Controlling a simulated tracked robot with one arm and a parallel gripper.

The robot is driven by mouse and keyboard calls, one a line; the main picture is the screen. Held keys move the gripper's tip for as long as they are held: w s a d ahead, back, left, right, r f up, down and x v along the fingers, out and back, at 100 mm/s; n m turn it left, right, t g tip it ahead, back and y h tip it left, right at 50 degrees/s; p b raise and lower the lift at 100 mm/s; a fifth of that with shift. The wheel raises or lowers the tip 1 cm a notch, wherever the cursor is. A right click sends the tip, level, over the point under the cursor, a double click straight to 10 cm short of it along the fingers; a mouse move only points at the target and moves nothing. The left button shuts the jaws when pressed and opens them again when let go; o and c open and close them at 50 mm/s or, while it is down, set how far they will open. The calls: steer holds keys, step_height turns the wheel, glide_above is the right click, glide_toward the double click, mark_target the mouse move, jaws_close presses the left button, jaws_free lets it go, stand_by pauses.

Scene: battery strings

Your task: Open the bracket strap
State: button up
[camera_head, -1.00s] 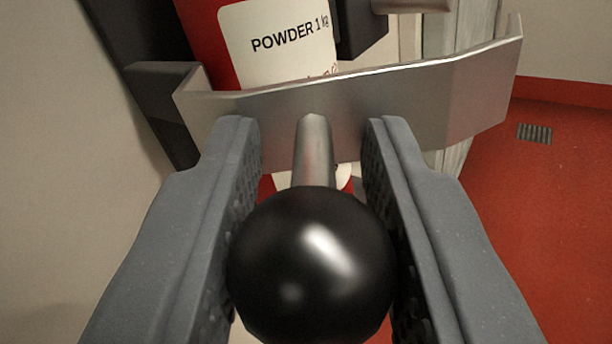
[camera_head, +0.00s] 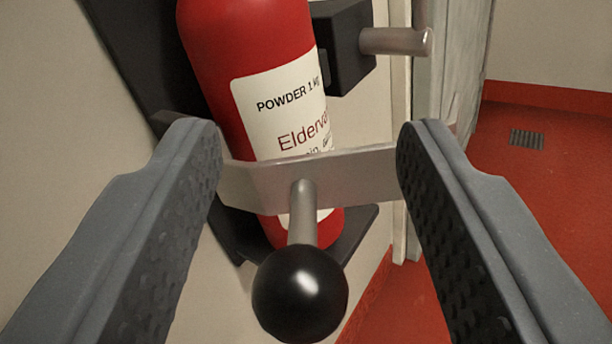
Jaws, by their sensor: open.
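The bracket strap (camera_head: 345,178) is a grey metal band across the front of a red fire extinguisher (camera_head: 245,40) with a white "POWDER 1 kg" label. A short metal stem with a black ball knob (camera_head: 300,294) sticks out from the strap towards me. My gripper (camera_head: 308,140) is open, with one grey finger on each side of the strap and knob. Clear gaps separate the fingers from the knob. The fingers hide parts of the strap's two ends.
A black bracket back plate and bottom shelf (camera_head: 350,232) hold the extinguisher at the pale wall. A black block (camera_head: 345,50) with a metal peg (camera_head: 398,41) sits at its upper right. Red floor with a drain grate (camera_head: 527,139) lies open at right.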

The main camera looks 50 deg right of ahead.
steer(key=s+a+r+p, duration=0.1)
steer(key=s+a, duration=0.5)
steer(key=s, duration=0.7)
steer(key=shift+r, duration=0.2)
